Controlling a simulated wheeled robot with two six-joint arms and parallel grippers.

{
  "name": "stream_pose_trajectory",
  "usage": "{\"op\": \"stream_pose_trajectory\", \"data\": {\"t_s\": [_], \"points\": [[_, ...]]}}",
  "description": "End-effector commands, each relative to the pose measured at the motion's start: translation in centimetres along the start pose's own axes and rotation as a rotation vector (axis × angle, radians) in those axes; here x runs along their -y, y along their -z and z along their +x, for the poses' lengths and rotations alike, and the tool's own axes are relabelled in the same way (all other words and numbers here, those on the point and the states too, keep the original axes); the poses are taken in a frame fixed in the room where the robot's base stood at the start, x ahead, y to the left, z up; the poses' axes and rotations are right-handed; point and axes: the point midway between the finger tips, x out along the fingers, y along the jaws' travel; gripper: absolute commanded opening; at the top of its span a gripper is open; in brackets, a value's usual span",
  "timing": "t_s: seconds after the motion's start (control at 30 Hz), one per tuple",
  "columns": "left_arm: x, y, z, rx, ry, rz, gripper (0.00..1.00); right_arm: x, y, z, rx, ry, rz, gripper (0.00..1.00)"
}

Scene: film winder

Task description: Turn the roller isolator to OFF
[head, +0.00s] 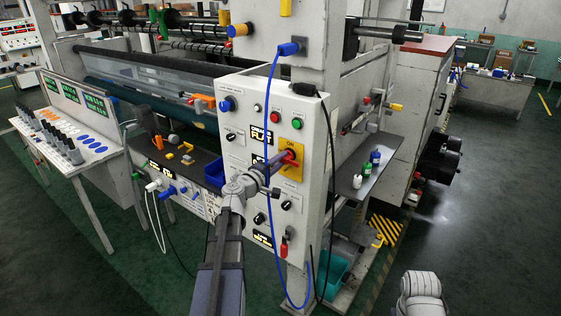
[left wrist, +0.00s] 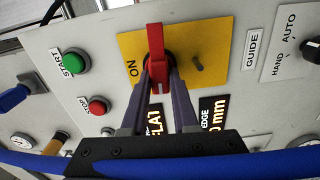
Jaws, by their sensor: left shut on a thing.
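The roller isolator is a red handle (head: 291,157) on a yellow plate (head: 298,150) on the front of the light grey control panel. The word ON shows at the plate's upper end in the head view. My left gripper (head: 284,159) reaches it from the left. In the left wrist view, the red handle (left wrist: 156,45) stands between the two fingers of my left gripper (left wrist: 159,68), which is shut on it. The ON label (left wrist: 132,68) is beside the handle, left of it in that view. No OFF label is readable. My right gripper is out of view.
A green START button (left wrist: 75,60) and a red STOP button (left wrist: 98,105) sit near the plate. A blue cable (head: 269,110) hangs across the panel front, close to my left gripper. Small bottles (head: 366,170) stand on a shelf to the right.

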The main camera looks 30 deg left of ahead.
Motion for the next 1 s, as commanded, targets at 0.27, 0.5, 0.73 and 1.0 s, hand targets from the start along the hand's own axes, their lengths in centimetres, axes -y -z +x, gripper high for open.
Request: {"op": "stream_pose_trajectory", "data": {"t_s": [0.27, 0.5, 0.73, 1.0], "points": [[0.07, -0.01, -0.03, 0.000, 0.001, -0.067, 0.00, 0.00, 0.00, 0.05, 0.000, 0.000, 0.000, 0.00], [0.08, -0.01, -0.04, 0.000, 0.001, -0.080, 0.00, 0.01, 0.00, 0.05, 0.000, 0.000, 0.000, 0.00], [0.08, -0.02, -0.05, 0.000, 0.001, -0.080, 0.00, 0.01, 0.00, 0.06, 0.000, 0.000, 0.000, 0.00], [0.06, -0.01, -0.03, 0.000, 0.001, -0.079, 0.56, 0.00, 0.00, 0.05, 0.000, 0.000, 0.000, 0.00]]}}
